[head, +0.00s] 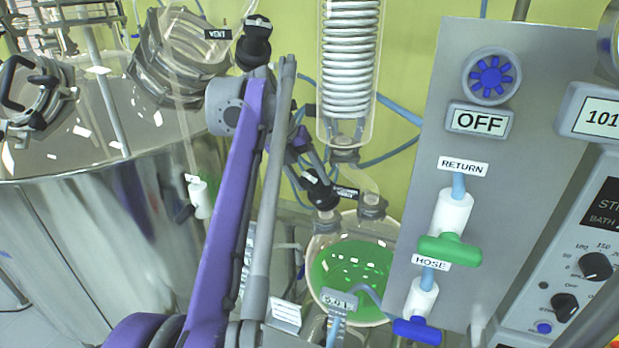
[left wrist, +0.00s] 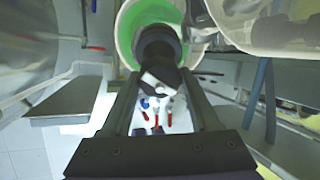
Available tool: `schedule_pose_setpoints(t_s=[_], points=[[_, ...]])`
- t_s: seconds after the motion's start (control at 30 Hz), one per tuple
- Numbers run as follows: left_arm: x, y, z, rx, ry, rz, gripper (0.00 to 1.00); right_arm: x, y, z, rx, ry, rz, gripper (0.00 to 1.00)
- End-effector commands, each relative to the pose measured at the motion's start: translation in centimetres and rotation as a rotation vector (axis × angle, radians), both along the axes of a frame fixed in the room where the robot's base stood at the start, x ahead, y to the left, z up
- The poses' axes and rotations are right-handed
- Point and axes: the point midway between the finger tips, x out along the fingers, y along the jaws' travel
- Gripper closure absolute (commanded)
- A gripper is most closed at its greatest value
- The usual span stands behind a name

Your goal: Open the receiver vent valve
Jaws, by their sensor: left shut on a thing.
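My left gripper (head: 314,178) reaches down to the valve from behind my purple arm link. It is shut on the valve's handle, and its fingers also show in the left wrist view (left wrist: 162,88). The handle's exact angle is hard to tell. My right gripper is out of view.
A grey panel (head: 400,180) with a green-handled return valve (head: 450,249) and a blue-handled hose valve (head: 417,331) stands at the right. A glass coil condenser (head: 350,70) hangs above the receiver. A large steel-and-glass vessel (head: 50,230) fills the left.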

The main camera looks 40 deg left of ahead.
Motion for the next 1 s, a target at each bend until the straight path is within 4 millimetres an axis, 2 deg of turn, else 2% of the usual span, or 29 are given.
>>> schedule_pose_setpoints(t_s=[0.03,0.17,0.2,0.57,1.0], points=[[0.0,0.0,0.0,0.0,0.0,0.0,0.33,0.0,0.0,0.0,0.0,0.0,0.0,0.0],[0.0,0.0,0.0,0.0,0.0,-0.001,0.1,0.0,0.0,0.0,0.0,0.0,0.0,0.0],[0.0,0.0,0.0,0.0,0.0,-0.001,0.08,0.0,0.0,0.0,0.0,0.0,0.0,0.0],[-0.3,0.2,0.6,0.0,0.0,0.0,0.08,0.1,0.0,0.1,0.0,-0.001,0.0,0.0],[-3.4,1.9,7.8,0.0,0.0,0.002,0.08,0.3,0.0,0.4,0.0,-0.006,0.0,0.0]])
